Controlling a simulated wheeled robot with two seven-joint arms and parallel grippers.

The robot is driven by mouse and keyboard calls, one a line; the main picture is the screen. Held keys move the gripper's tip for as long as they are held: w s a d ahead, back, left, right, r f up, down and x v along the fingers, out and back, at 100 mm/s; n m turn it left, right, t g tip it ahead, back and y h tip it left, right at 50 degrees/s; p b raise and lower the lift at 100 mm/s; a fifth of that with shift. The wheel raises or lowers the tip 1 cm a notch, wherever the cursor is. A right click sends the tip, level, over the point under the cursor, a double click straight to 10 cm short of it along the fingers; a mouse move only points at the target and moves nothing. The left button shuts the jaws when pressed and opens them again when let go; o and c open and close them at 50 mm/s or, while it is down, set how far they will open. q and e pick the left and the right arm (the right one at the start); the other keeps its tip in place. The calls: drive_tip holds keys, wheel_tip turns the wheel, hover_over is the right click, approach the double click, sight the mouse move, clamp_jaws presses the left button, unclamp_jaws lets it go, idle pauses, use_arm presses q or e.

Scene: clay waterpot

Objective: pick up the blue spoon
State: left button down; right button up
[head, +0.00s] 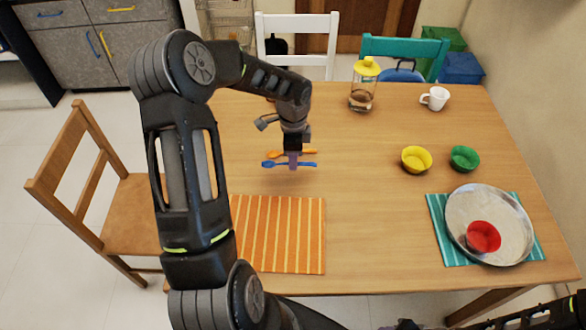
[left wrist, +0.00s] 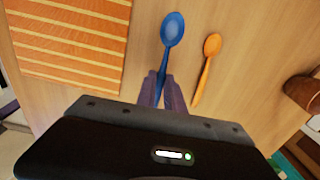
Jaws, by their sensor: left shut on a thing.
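The blue spoon (head: 307,164) shows on both sides of my left gripper (head: 293,166) in the head view. In the left wrist view, the blue spoon (left wrist: 172,32) has its bowl pointing away, and its handle runs between the purple fingers of my left gripper (left wrist: 162,90). The gripper is shut on the handle. I cannot tell whether the spoon touches the table or is slightly above it. An orange spoon (left wrist: 207,62) lies beside it, apart from the fingers; it also shows in the head view (head: 309,152).
An orange striped placemat (head: 290,235) lies in front. A yellow bowl (head: 416,160), a green bowl (head: 465,158), a metal tray (head: 505,215) with a red bowl (head: 483,237), a jar (head: 362,92) and a white mug (head: 435,98) stand to the right. The table's middle is clear.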

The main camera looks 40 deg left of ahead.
use_arm(q)
drive_tip(key=shift+r, duration=2.35)
